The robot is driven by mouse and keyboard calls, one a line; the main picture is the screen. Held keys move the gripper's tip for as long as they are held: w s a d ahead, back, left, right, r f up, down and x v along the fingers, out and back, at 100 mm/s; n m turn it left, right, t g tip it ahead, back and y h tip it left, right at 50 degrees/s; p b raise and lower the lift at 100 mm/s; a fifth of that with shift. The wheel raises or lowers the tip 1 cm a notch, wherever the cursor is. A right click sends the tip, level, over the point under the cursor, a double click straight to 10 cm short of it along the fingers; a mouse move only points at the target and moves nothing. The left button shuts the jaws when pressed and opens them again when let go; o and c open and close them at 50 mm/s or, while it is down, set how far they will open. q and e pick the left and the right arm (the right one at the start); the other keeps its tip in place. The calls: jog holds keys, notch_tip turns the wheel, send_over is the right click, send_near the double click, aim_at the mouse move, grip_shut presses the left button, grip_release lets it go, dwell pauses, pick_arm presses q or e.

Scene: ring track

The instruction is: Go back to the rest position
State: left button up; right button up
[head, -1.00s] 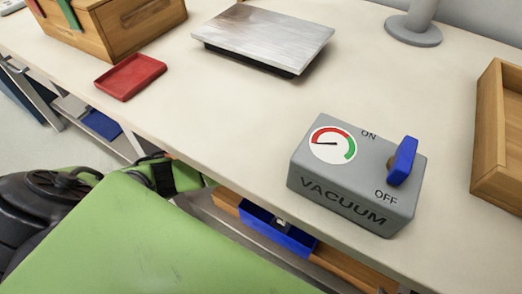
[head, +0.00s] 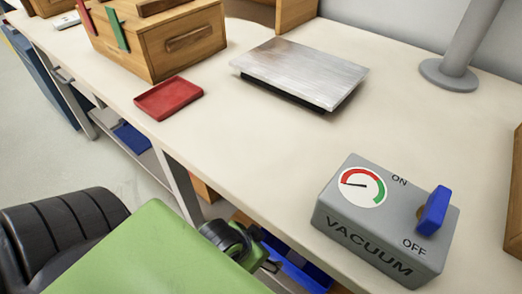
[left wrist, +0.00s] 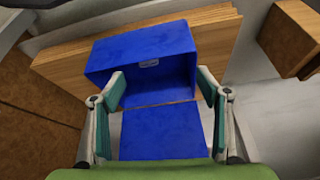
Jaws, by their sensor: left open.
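My left gripper (left wrist: 162,90) is open in the left wrist view. Its two teal-padded fingers stand apart, with a blue bin (left wrist: 140,45) beyond and below them. I see nothing held between the fingers. In the head view my green arm link fills the lower left, and a dark joint of mine is beside the table's front edge. The blue bin below the table (head: 300,270) is partly hidden there. My right gripper is in neither view.
On the table are a grey vacuum box (head: 340,215) with a blue switch (head: 433,211), a metal plate (head: 300,72), a red tray (head: 169,98), a wooden box (head: 175,45) and a grey post (head: 470,45). The middle of the tabletop is clear.

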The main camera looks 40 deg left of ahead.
pick_arm(q)
jog(key=shift+f, duration=0.15)
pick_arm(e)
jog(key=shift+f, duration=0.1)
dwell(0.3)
